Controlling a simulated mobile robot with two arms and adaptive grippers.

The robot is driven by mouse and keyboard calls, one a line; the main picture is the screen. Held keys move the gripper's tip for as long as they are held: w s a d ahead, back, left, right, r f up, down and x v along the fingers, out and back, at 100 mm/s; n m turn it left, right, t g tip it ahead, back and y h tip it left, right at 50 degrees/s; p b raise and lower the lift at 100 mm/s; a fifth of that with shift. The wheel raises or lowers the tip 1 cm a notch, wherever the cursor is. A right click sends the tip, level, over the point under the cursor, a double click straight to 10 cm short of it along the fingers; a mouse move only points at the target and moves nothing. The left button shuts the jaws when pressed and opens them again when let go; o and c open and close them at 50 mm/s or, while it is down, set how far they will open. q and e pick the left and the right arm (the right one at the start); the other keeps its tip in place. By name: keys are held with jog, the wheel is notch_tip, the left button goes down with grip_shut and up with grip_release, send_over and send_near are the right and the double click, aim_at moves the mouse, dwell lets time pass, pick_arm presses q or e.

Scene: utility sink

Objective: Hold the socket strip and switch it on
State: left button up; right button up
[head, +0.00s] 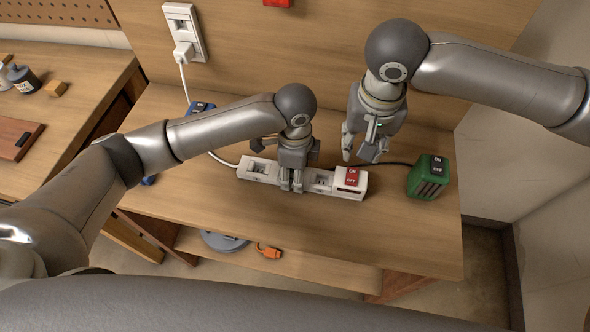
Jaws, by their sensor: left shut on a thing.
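The white socket strip (319,182) lies on the wooden bench, running from left to right. Its red ON/OFF switch (352,177) is at the right end. My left gripper (291,187) is shut on the middle of the strip from above and hides part of it. My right gripper (360,156) is above and behind the switch end, with its fingers apart and nothing between them. I see no contact between the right gripper and the switch.
A green box (429,177) with an ON/OFF panel stands right of the strip, with a black cable (398,163) beside it. A white plug (184,52) sits in the wall socket (186,25), its cord running down to the strip. The bench front (380,225) is clear.

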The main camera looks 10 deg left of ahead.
aim_at(353, 170)
pick_arm(q)
jog(key=shift+c, duration=0.5)
pick_arm(e)
jog(key=c, duration=0.4)
jog(key=shift+w+f+n, duration=0.1)
jog(key=shift+w+n, duration=0.1)
jog(key=shift+n, duration=0.4)
grip_shut()
jog(key=shift+w+f+n+g, duration=0.1)
jog(key=shift+f+n+g, duration=0.15)
jog(key=shift+f+n, duration=0.6)
jog(key=shift+w+f+n+g, duration=0.2)
jog(key=shift+f+n, duration=0.1)
jog(key=shift+f, duration=1.15)
jog(key=shift+w+f+n+g, duration=0.1)
jog(key=shift+f+n+g, duration=0.15)
jog(key=shift+f+n, duration=0.6)
jog(key=shift+f+m, duration=0.4)
jog(key=shift+f, duration=1.1)
jog(key=shift+r, duration=3.55)
